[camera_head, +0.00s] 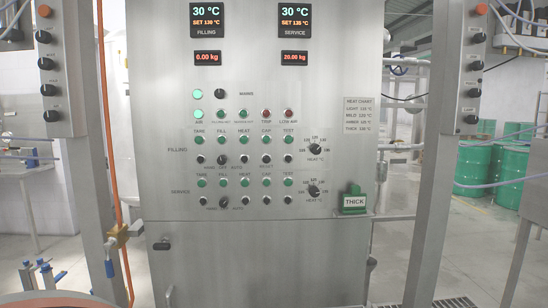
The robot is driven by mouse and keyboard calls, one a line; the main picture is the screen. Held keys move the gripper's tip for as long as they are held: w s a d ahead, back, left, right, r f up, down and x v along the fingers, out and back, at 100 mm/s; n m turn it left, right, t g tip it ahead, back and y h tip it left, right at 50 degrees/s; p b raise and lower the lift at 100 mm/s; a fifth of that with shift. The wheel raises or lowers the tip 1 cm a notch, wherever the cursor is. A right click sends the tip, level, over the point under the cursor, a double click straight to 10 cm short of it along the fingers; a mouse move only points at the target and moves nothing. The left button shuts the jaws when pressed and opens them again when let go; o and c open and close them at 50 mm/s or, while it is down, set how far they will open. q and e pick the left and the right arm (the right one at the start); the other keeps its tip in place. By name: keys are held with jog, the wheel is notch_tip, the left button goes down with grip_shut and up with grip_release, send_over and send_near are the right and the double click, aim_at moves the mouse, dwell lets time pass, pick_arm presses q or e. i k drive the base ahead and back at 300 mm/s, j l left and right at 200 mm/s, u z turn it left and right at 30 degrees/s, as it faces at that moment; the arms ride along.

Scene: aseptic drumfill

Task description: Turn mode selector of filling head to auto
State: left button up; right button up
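The steel control panel (245,100) faces me in the head view. Its FILLING row has a dark selector knob (222,160) in the lower line of controls, with a small label beneath that appears to include AUTO at its right. The knob's pointer is too small to tell which position it shows. A similar dark selector (223,202) sits below in the SERVICE row. Neither of my grippers is in view.
Two heat dials (316,148) sit right of the rows. A green THICK sign holder (354,202) is at the panel's right. Steel posts (80,150) with knobs flank the panel. An orange pipe with a brass valve (120,232) runs at left. Green drums (475,165) stand far right.

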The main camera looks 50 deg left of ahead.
aim_at(221, 160)
jog(key=u, duration=1.6)
